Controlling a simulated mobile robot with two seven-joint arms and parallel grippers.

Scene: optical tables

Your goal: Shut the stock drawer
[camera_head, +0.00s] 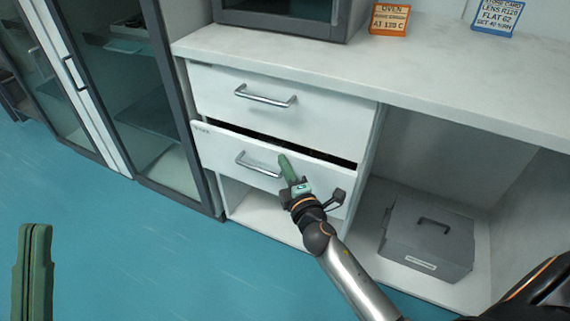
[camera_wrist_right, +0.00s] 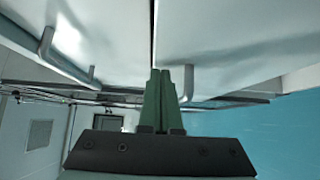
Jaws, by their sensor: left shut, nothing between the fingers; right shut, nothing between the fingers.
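The stock drawer (camera_head: 218,145) is the lower white drawer under the counter. It stands a little open, with a dark gap along its top edge. Its bar handle (camera_head: 257,166) is on its front. My right gripper (camera_head: 284,160) is shut and empty, with its green fingertips at the drawer front just right of the handle; I cannot tell if they touch it. In the right wrist view the shut fingers (camera_wrist_right: 158,95) point toward the white drawer fronts, beside a handle (camera_wrist_right: 188,82). My left gripper (camera_head: 36,230) is shut and empty at the lower left, above the floor.
The upper drawer (camera_head: 320,112) is shut. An oven (camera_head: 285,15) and two sign cards, one orange (camera_head: 389,19) and one blue (camera_head: 497,14), stand on the counter. A grey box (camera_head: 428,240) sits in the right bay. Glass-door cabinets (camera_head: 150,110) stand left; blue floor (camera_head: 120,240) is clear.

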